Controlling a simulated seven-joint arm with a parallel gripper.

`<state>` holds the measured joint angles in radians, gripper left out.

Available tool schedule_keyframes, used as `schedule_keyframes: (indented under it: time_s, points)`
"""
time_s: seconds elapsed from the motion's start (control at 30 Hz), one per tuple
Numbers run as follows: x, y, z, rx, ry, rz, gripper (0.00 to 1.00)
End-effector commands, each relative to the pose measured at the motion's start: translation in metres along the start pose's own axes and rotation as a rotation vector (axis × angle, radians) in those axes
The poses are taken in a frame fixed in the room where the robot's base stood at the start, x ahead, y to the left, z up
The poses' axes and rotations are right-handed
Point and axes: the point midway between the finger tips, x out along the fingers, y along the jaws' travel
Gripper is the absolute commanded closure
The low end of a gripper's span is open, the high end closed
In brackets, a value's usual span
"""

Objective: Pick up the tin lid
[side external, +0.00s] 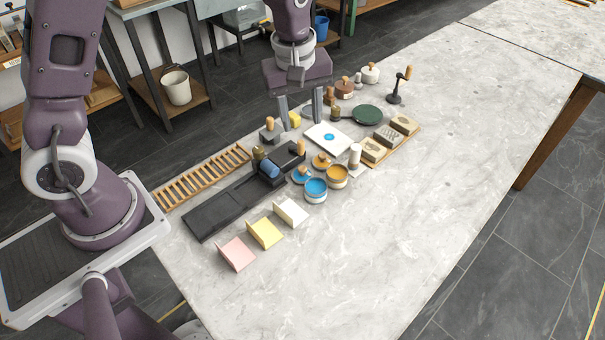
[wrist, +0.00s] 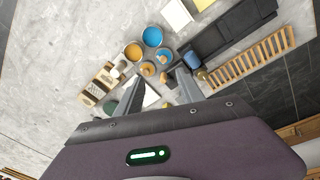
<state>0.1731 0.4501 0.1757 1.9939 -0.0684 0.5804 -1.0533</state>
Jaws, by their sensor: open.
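Two round lids with small knobs lie by the paint tins in the side view: an orange lid (side external: 321,161) and a blue lid (side external: 302,175). In the wrist view the orange lid (wrist: 147,69) and blue lid (wrist: 165,56) lie just beyond my fingertips. I cannot tell which one is the tin lid. The blue tin (side external: 316,189) and orange tin (side external: 337,176) stand open beside them. My gripper (side external: 301,117) is open and empty, above the table behind the lids; its fingers also show in the wrist view (wrist: 159,79).
A black tray (side external: 215,213) and a wooden rack (side external: 190,184) lie left. Carved blocks (side external: 388,136), a dark green disc (side external: 367,114) and a white roller (side external: 355,155) are near. The front marble table (side external: 400,235) is clear.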

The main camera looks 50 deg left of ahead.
Motion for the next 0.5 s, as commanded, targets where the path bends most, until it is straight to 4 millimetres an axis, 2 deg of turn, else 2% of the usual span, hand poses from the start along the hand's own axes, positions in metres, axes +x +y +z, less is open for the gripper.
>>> schedule_keyframes:
  time_s: [0.03, 0.1, 0.2, 0.5]
  points:
    - [0.034, 0.005, -0.002, -0.074, 0.005, -0.046, 0.55]
    - [0.07, 0.009, -0.005, -0.168, 0.02, -0.083, 0.55]
    - [0.102, 0.01, -0.007, -0.25, 0.038, -0.113, 0.55]
    - [0.146, 0.002, -0.012, -0.283, 0.044, -0.126, 0.55]
